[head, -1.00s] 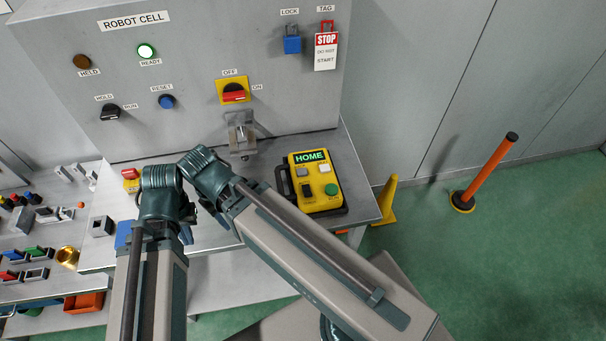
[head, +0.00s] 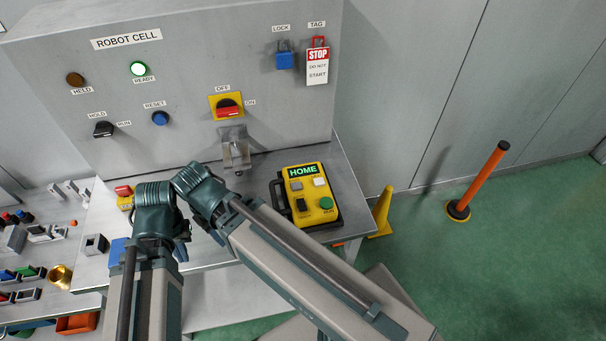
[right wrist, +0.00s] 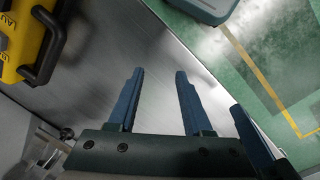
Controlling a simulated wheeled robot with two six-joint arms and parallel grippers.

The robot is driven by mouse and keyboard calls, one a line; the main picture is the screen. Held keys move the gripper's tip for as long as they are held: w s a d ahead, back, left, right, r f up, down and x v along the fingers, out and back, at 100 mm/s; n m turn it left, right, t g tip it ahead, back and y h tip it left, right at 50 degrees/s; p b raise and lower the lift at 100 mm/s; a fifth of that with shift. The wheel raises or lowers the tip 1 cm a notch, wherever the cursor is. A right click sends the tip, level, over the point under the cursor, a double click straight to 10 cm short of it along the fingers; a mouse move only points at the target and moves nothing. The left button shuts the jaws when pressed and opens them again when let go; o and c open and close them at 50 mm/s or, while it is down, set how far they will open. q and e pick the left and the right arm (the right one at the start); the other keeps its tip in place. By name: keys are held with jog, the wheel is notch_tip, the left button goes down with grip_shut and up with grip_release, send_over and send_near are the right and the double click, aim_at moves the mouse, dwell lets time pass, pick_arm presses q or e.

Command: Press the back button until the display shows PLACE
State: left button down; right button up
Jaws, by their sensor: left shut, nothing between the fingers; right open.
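The yellow pendant (head: 313,215) lies on the bench, in a dark frame with a handle. Its lit green display (head: 303,170) reads HOME. Below are a grey button (head: 296,186), a white button (head: 319,182), a dark switch (head: 301,204) and a green button (head: 326,203); their small labels are unreadable. My left gripper (head: 182,249) is shut and mostly hidden behind its wrist, left of the pendant and apart from it. My right gripper (right wrist: 160,98) is open and empty in the right wrist view, over bare bench, with the pendant's edge (right wrist: 22,45) at upper left.
The robot cell panel (head: 190,90) stands behind the bench, with a metal bracket (head: 235,150) left of the pendant. A red-topped yellow box (head: 124,197) sits by my left wrist. A yellow cone (head: 381,215) and an orange post (head: 480,180) stand on the floor at right.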

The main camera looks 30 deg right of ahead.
dwell(0.4)
grip_shut()
dwell(1.6)
